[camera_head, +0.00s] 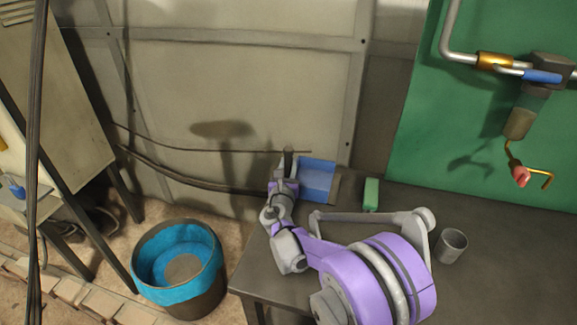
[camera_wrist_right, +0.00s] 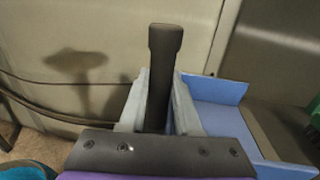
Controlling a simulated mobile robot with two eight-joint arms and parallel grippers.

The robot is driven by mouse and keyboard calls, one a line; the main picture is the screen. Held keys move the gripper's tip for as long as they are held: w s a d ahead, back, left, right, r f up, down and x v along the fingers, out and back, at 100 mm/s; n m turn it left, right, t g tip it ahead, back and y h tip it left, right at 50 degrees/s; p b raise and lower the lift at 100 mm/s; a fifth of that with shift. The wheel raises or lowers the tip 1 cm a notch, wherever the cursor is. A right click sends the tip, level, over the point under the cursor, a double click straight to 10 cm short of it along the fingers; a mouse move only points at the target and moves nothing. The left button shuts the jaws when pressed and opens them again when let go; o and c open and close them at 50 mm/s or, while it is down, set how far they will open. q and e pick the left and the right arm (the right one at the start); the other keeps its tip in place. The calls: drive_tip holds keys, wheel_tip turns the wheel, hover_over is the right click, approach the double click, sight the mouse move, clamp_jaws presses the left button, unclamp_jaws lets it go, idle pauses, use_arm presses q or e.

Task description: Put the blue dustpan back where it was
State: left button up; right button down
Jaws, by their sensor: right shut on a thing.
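The blue dustpan (camera_head: 317,180) is at the back left corner of the dark table, close to the wall panels. I cannot tell whether it rests on the table or is held just above it. My right gripper (camera_head: 288,162) is left of the pan and is shut on its dark handle. In the right wrist view the handle stands up between the two grey fingers of the gripper (camera_wrist_right: 158,100), and the blue pan (camera_wrist_right: 215,115) shows to their right. My left gripper is not in view.
On the dark table (camera_head: 400,200) are a green block (camera_head: 371,194) and a grey cup (camera_head: 451,246). A bin with a blue liner (camera_head: 180,270) stands on the floor left of the table. Pipes and a red-handled valve (camera_head: 520,176) are at the right on the green wall.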

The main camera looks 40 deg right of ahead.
drive_tip(key=c, duration=1.1)
unclamp_jaws()
drive_tip(key=shift+f, duration=0.15)
drive_tip(key=o, duration=0.5)
drive_tip(key=shift+r, duration=0.25)
drive_tip(key=v, duration=1.2)
drive_tip(key=shift+a, duration=0.1)
